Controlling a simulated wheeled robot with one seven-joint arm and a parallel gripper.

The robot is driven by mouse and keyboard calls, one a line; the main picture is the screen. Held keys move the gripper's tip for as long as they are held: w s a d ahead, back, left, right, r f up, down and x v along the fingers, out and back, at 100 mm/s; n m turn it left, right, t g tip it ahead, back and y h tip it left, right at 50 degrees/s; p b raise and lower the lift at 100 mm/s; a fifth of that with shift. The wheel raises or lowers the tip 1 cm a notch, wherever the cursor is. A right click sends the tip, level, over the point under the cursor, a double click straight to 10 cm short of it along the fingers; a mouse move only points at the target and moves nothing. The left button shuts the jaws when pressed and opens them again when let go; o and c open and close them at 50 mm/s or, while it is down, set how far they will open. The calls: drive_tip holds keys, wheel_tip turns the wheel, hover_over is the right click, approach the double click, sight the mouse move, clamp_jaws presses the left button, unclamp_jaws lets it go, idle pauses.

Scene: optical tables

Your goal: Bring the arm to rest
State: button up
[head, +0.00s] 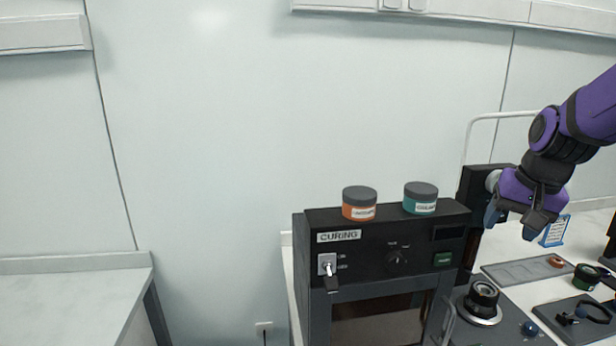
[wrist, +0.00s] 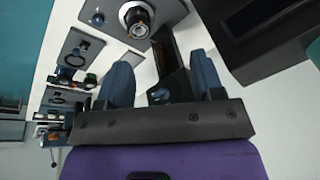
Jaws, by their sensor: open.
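My gripper (head: 513,222) hangs at the end of my purple and black arm (head: 565,135) at the right of the head view. It is to the right of the curing oven and above the bench. In the wrist view its two blue fingers (wrist: 160,85) stand apart with nothing held between them. The gripper is tilted downward and appears clear of the bench top.
A black curing oven (head: 335,260) carries an orange jar (head: 359,204) and a teal jar (head: 421,199) on top. A round optical mount (head: 483,302) and small parts sit on the bench at right. An empty bench (head: 70,300) stands at left.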

drive_tip(key=s+a+r+n+t, duration=0.1)
drive_tip(key=s+a+r+n, duration=0.2)
drive_tip(key=s+a, duration=0.2)
drive_tip(key=s+a+r+n+t, duration=0.1)
drive_tip(key=s+a+r, duration=0.3)
drive_tip(key=s, duration=0.5)
drive_tip(key=shift+s+a+n, duration=0.4)
drive_tip(key=shift+a+n, duration=0.25)
drive_tip(key=shift+n, duration=0.25)
